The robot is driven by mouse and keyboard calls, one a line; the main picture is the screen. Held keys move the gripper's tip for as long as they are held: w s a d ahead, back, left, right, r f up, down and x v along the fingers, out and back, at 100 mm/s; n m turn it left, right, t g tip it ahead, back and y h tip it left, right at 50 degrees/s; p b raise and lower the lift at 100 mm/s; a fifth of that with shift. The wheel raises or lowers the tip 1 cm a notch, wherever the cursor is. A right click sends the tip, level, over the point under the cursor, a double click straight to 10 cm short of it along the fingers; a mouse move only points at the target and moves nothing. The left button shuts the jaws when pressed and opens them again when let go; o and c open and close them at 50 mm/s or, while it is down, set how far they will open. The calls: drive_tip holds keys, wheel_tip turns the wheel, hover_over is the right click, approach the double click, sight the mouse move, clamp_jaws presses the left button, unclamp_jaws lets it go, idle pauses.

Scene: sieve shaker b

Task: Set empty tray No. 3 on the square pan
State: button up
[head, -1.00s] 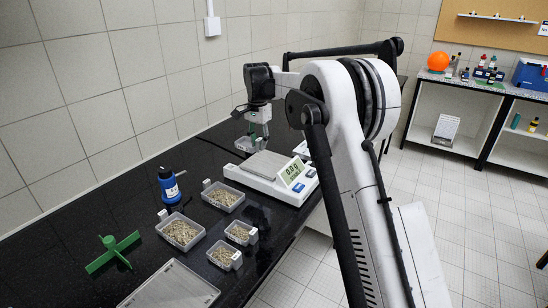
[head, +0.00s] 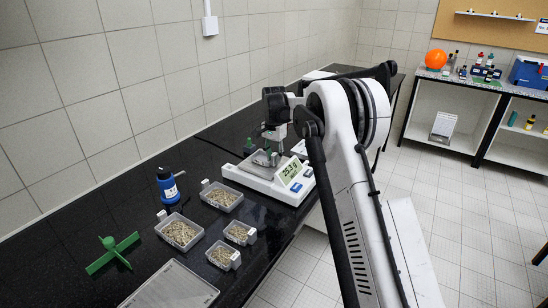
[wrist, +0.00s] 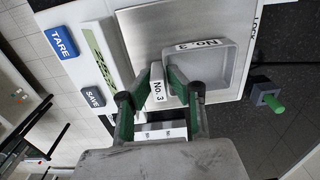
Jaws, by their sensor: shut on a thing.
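My gripper (wrist: 160,82) is shut on this tab, with a green-padded finger on each side. In the head view the tray (head: 263,159) is at the square pan (head: 255,168) of the white balance, under my gripper (head: 271,150). In the wrist view the tray covers the right part of the metal pan (wrist: 150,25), and the left part is bare. The balance display (head: 289,171) shows a reading of about 25.
Several trays with grainy samples, including one (head: 221,197), stand left of the balance. A blue bottle (head: 168,187) and a green cross-shaped stand (head: 113,250) are farther left. A small green-handled item (wrist: 270,103) stands close beside the balance.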

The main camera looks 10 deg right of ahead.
drive_tip(key=shift+f, duration=0.2)
drive_tip(key=o, duration=0.8)
drive_tip(key=shift+r, duration=0.1)
drive_tip(key=shift+o, duration=0.2)
